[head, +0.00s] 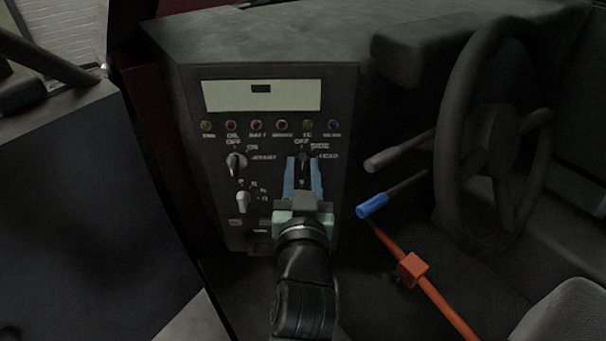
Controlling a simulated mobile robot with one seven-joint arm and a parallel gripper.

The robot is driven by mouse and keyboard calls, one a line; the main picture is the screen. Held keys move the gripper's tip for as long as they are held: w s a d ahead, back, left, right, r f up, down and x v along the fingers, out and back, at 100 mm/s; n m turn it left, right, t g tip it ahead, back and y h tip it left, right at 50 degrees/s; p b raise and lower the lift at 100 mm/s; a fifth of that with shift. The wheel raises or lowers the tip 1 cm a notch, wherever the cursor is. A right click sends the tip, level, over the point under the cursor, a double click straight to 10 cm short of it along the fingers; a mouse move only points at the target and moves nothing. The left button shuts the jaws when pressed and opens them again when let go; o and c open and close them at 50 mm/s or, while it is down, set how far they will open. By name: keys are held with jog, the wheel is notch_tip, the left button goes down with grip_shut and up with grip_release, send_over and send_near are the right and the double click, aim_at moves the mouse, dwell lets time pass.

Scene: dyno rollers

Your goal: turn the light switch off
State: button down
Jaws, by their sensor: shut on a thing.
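The light switch (303,156) is a small dark rotary knob on the right side of the dark dash panel, with OFF, SIDE and HEAD printed around it. My gripper (304,165) reaches up to it from below, with its blue fingers on either side of the knob. The fingers are shut on the switch and hide much of it, so I cannot tell for sure which label the knob points to.
A row of small coloured lamps (282,125) sits above the switch. A steering wheel (493,130), a blue-tipped stalk (372,206) and an orange lever (411,269) stand to the right.

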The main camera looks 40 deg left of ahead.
jog(key=shift+n, duration=0.5)
jog(key=c, duration=0.9)
grip_release()
jog(key=shift+v, duration=6.5)
